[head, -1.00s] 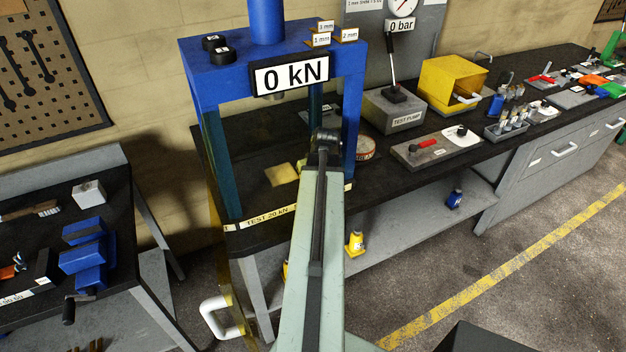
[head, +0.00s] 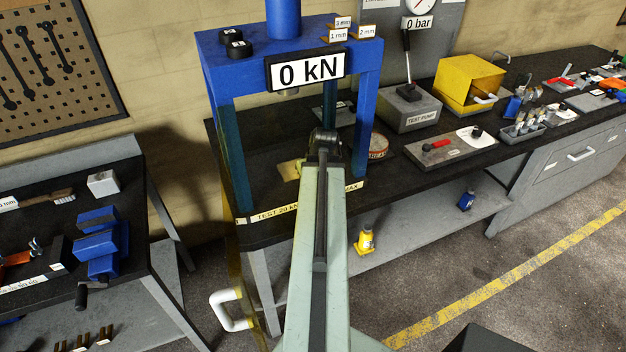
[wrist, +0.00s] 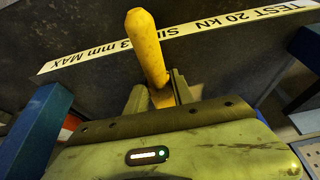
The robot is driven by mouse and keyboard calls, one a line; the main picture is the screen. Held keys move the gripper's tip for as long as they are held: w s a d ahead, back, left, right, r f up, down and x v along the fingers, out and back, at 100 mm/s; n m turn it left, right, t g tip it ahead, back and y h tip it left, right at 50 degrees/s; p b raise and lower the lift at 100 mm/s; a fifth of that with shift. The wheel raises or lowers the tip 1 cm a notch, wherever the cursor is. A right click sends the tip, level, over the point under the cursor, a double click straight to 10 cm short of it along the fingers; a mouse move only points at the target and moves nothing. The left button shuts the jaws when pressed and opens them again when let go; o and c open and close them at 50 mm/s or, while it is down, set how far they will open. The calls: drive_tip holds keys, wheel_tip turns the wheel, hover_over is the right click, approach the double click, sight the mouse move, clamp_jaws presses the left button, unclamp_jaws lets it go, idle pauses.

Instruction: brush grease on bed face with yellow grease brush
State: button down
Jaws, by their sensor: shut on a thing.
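The yellow grease brush (wrist: 146,45) is in my gripper (wrist: 160,95) in the wrist view. Its thick yellow handle sticks out between the two fingers, and its bristles are hidden. In the head view my own arm hides the gripper and most of the brush. The arm reaches toward the blue test press. A small pale yellow square (head: 289,170), perhaps the bed face, lies on the dark bench top between the press legs, partly behind my arm. I cannot tell whether the brush touches it.
The blue press frame (head: 232,75) stands around the work spot, with legs on both sides of my arm. A round tin (head: 379,146) with a red label stands right of it. A test pump (head: 408,112) and yellow box (head: 455,85) stand farther right.

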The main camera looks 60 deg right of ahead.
drive_tip(key=shift+w+a, duration=0.7)
drive_tip(key=shift+a, duration=0.2)
drive_tip(key=shift+s+d, duration=0.1)
drive_tip(key=shift+s+d, duration=0.65)
drive_tip(key=shift+d, duration=0.25)
drive_tip(key=shift+s+d, duration=0.65)
drive_tip(key=shift+d, duration=0.25)
drive_tip(key=shift+d, duration=0.1)
drive_tip(key=shift+s+d, duration=0.7)
drive_tip(key=shift+d, duration=0.2)
drive_tip(key=shift+s+d, duration=0.65)
drive_tip(key=shift+d, duration=0.2)
